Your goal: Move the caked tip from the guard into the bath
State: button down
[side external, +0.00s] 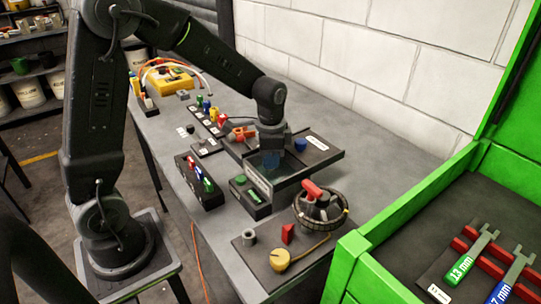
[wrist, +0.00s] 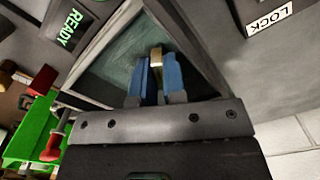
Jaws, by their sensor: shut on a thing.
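My gripper (wrist: 156,72) has blue fingers shut on a small brass-coloured piece, the tip (wrist: 156,56), which shows between the fingertips in the wrist view. Any caking on it is too small to tell. The fingers point into a dark, square-walled container with a greenish inside, apparently the bath (wrist: 118,62); I cannot tell whether the tip touches its inside. I cannot pick out the guard for certain.
A READY label (wrist: 68,27) and a LOCK label (wrist: 268,18) flank the container. In the side view, a black block with coloured pieces (side external: 200,183) and a round basket (side external: 343,216) stand nearby. A green-walled bin (side external: 365,265) bounds the right.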

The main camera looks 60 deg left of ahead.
jog(key=shift+f, duration=0.35)
jog(key=c, duration=1.1)
grip_release()
jog(key=shift+c, duration=0.7)
jog(key=shift+a, duration=0.1)
jog(key=shift+r, duration=0.1)
